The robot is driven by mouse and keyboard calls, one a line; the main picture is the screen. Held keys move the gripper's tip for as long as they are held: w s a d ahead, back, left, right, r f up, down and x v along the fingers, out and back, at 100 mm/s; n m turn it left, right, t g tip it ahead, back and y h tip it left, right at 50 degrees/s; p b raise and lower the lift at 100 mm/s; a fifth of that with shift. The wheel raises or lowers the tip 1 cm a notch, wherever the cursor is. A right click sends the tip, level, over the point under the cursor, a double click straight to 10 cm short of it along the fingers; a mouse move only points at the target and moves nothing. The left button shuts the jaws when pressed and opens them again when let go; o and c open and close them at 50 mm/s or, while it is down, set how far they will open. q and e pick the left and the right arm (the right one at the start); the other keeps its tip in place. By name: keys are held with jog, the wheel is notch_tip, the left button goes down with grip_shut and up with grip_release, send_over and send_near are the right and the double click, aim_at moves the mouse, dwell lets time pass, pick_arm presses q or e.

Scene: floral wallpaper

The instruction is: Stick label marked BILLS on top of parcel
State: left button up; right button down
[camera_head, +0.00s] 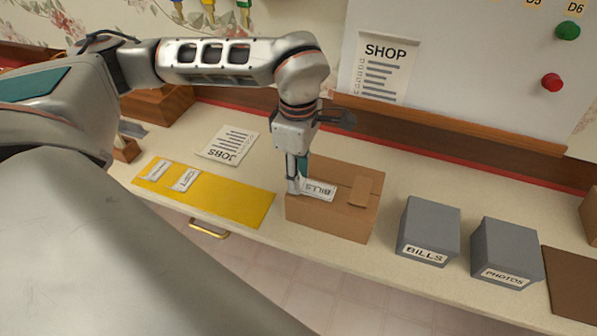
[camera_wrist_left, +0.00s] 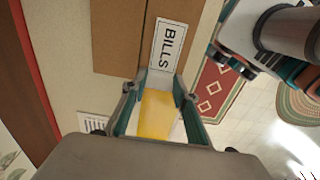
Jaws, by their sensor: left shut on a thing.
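The parcel (camera_head: 328,222) is a brown cardboard box on the counter, with a tape strip across its top. The white label marked BILLS (camera_head: 319,190) is over the left part of the parcel's top. It also shows in the left wrist view (camera_wrist_left: 168,45), roughly flat against the cardboard; I cannot tell whether it touches. My left gripper (camera_head: 297,187) points down at the parcel's left end. Its fingers (camera_wrist_left: 160,88) are shut on the label's near edge.
A yellow mat (camera_head: 240,207) with two labels lies left of the parcel. A JOBS sheet (camera_head: 230,145) lies behind it. Grey boxes marked BILLS (camera_head: 430,225) and PHOTOS (camera_head: 506,248) stand right, beside a brown mat (camera_head: 572,283). A wooden rail (camera_head: 450,130) runs behind.

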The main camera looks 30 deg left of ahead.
pick_arm(q)
jog(key=shift+f, duration=0.4)
dwell(0.8)
dwell(0.5)
jog(key=o, duration=0.8)
jog(key=shift+o, duration=0.3)
jog(key=o, duration=0.5)
jog(key=shift+r, duration=0.2)
